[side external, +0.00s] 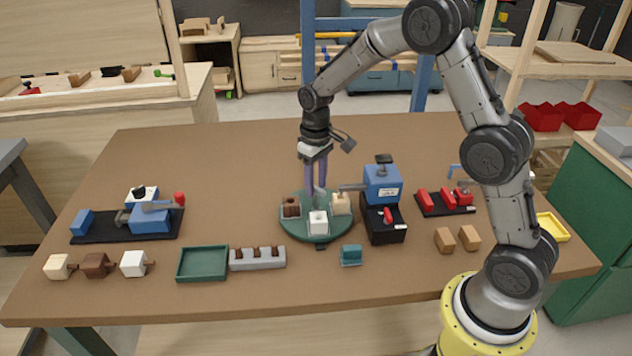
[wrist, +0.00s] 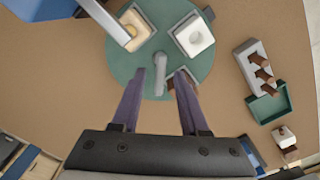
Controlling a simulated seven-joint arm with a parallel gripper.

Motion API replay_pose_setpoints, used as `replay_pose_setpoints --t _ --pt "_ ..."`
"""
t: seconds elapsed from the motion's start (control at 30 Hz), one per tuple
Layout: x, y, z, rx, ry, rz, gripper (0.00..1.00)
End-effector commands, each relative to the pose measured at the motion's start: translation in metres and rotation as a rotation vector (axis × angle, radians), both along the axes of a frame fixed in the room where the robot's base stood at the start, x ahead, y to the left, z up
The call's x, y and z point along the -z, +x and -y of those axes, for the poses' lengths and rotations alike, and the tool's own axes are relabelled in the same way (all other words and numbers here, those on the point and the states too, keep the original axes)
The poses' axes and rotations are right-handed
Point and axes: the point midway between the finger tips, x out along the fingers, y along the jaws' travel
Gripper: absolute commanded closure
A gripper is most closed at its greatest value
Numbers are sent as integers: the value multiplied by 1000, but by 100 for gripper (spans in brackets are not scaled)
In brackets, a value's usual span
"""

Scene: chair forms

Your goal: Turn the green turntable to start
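The green turntable (side external: 331,234) is a round disc on the brown table; it also shows in the wrist view (wrist: 122,58). It bears a brown block (side external: 291,207), a white block (side external: 318,222) and a cream block (side external: 341,203) in grey holders. A grey upright post (wrist: 160,72) stands near its middle. My gripper (side external: 316,184) points down over the turntable. In the wrist view, its purple fingers (wrist: 160,80) are spread, one on each side of the post, with gaps showing. Whether the fingertips touch the disc is unclear. The right finger hides part of a holder.
A blue and black press (side external: 382,186) stands close at the turntable's right. A teal block (side external: 351,255) lies in front. A grey rack (side external: 258,258) and green tray (side external: 202,263) lie front left. A blue clamp (side external: 150,217) stands far left. The table behind the turntable is clear.

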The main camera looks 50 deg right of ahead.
Motion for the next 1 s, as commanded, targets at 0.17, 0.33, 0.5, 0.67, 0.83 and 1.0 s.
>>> replay_pose_setpoints --t 0.17,0.33,0.5,0.67,0.83,1.0 --pt "0 0 0 0 0 0 89" --pt "0 0 0 0 0 0 100" --pt "0 0 0 0 0 0 100" --pt "-1 0 0 0 0 0 100" --pt "-1 0 0 0 0 1 100" --pt "-1 0 0 0 0 1 100"
